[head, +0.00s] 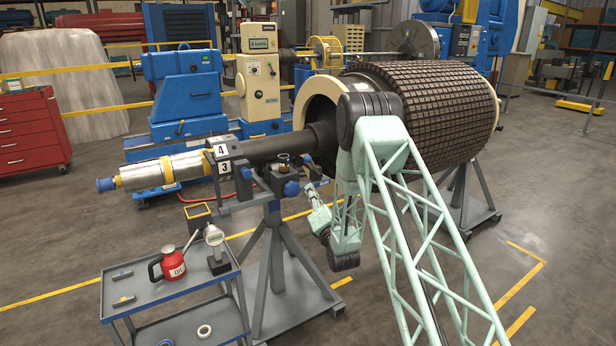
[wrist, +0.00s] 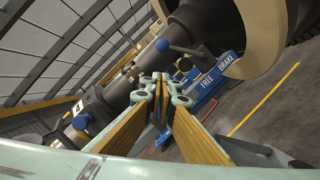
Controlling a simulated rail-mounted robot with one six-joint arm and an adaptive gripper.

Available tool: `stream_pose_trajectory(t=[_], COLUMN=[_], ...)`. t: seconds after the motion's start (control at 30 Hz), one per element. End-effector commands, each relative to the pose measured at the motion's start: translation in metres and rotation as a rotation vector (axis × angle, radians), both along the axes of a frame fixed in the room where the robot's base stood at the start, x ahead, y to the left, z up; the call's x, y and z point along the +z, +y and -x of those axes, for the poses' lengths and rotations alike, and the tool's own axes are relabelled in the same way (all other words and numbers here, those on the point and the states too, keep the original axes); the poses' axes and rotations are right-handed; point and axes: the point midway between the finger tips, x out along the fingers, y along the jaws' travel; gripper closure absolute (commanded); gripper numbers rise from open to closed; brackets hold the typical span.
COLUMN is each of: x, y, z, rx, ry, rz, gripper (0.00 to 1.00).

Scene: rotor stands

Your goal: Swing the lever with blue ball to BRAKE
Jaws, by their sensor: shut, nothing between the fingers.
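The lever with blue ball shows in the wrist view. Its blue ball (wrist: 162,45) is at the left end of a short grey arm (wrist: 187,50) beside the dark shaft. A blue plate (wrist: 203,89) with the words FREE and BRAKE lies below it; the ball is on the FREE side, up and left of both words. My gripper (wrist: 160,80) is shut and empty, its tips below the ball in the picture and apart from it. In the head view my gripper (head: 313,194) is under the shaft by the stand, partly hidden, and I cannot tell the lever apart there.
A second blue knob (wrist: 80,122) sits at lower left in the wrist view. The large ribbed rotor (head: 430,110) is right of the stand (head: 278,255). A grey cart (head: 170,295) with a red oil can (head: 170,264) stands at front left.

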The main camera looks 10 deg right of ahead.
Motion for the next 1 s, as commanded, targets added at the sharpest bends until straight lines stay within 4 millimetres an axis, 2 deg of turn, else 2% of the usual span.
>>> stream_pose_trajectory(t=[0.37, 0.97, 1.0], x=[0.004, 0.019, 0.022], y=[0.003, 0.014, 0.009], z=[-0.023, -0.099, -0.102], rx=[0.000, 0.001, 0.000], ry=[-0.001, -0.002, -0.003], rz=[0.001, 0.000, 0.000], gripper=[1.00, 1.00, 1.00])
